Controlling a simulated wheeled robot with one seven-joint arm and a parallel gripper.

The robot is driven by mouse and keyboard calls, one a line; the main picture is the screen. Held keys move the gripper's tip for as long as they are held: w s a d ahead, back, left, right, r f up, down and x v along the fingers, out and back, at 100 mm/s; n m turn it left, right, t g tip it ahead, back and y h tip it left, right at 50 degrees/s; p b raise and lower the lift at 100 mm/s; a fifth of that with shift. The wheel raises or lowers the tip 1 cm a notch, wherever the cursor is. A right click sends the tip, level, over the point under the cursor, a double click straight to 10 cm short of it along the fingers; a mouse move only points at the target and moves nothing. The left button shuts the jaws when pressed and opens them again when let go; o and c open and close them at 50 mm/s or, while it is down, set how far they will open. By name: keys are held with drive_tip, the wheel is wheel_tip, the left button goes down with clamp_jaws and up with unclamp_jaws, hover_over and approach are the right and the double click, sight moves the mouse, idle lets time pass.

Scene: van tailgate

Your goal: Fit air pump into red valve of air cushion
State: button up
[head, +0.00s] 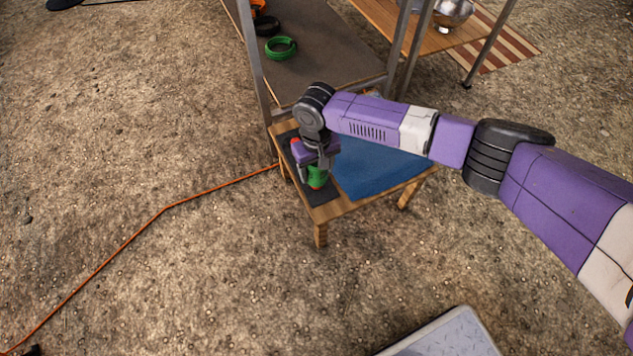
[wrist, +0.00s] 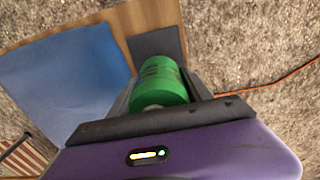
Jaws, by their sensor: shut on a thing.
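The air pump, a green cylinder (head: 317,178), is between the fingers of my gripper (head: 316,168), which is shut on it. It also shows in the wrist view (wrist: 160,82), over or on a dark mat (wrist: 158,44); I cannot tell whether it touches the mat. The air cushion, a flat blue pad (head: 375,172), lies on the small wooden table, right of my gripper. It fills the left of the wrist view (wrist: 65,80). A small red patch (head: 294,144) shows beside my gripper; I cannot tell whether it is the red valve.
The low wooden table (head: 340,209) stands on gravel. Behind it is a grey metal-framed bench (head: 325,60) with a green coil (head: 281,48). An orange cable (head: 165,207) runs across the ground at left. A pale panel (head: 440,335) lies at the bottom.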

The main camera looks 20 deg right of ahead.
drive_tip(key=shift+f, duration=0.2)
drive_tip(key=shift+f, duration=0.35)
drive_tip(key=shift+f, duration=0.35)
drive_tip(key=shift+f+b, duration=0.3)
drive_tip(key=shift+f, duration=0.35)
drive_tip(key=o, duration=1.8)
